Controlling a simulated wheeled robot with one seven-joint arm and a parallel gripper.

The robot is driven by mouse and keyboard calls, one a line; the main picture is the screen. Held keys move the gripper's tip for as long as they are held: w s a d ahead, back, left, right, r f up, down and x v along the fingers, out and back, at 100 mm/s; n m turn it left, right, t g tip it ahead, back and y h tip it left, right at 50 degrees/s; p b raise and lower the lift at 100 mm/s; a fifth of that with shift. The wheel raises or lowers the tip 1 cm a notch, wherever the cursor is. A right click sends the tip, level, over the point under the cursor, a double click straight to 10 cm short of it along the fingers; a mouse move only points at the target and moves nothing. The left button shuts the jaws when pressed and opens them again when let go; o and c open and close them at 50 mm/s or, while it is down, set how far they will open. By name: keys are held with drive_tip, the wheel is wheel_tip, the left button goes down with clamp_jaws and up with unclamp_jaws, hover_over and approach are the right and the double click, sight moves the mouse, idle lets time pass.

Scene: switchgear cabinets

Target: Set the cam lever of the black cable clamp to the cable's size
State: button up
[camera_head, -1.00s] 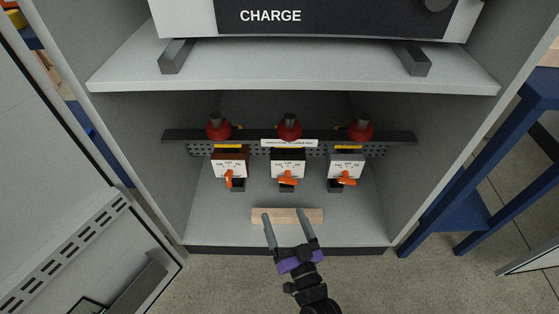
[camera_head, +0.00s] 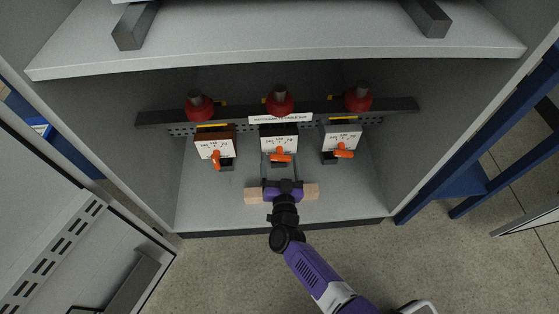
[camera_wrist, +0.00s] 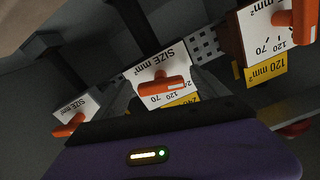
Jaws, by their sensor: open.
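The black cable clamp (camera_head: 279,131) is the middle one of three in the lower bay, with a white size dial (camera_head: 279,145) on its front. Its orange cam lever (camera_head: 282,158) lies roughly level in the head view. My gripper (camera_head: 281,163) is open, its fingers reaching up to either side of this lever. In the wrist view, which looks upside down, the lever (camera_wrist: 163,88) shows between the dark fingers, below "SIZE mm²" and beside the figures 70 and 120. I cannot tell whether a finger touches it. A yellow cable tag (camera_wrist: 183,101) is partly hidden.
A brown clamp (camera_head: 214,136) stands left, its lever (camera_head: 216,160) pointing down; its yellow tag (camera_wrist: 266,70) reads 120 mm². A grey clamp (camera_head: 342,130) stands right. A wooden block (camera_head: 253,196) lies beneath my gripper. A shelf (camera_head: 280,55) hangs above; cabinet walls stand at both sides.

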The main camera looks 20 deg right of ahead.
drive_tip(key=shift+x, duration=0.8)
drive_tip(key=c, duration=1.4)
drive_tip(key=shift+m, duration=0.3)
drive_tip(key=m, duration=0.3)
drive_tip(key=shift+b, duration=0.3)
drive_tip(key=shift+a+r+m+b, duration=0.1)
drive_tip(key=shift+m+b, duration=0.2)
drive_tip(key=shift+m, duration=1.8)
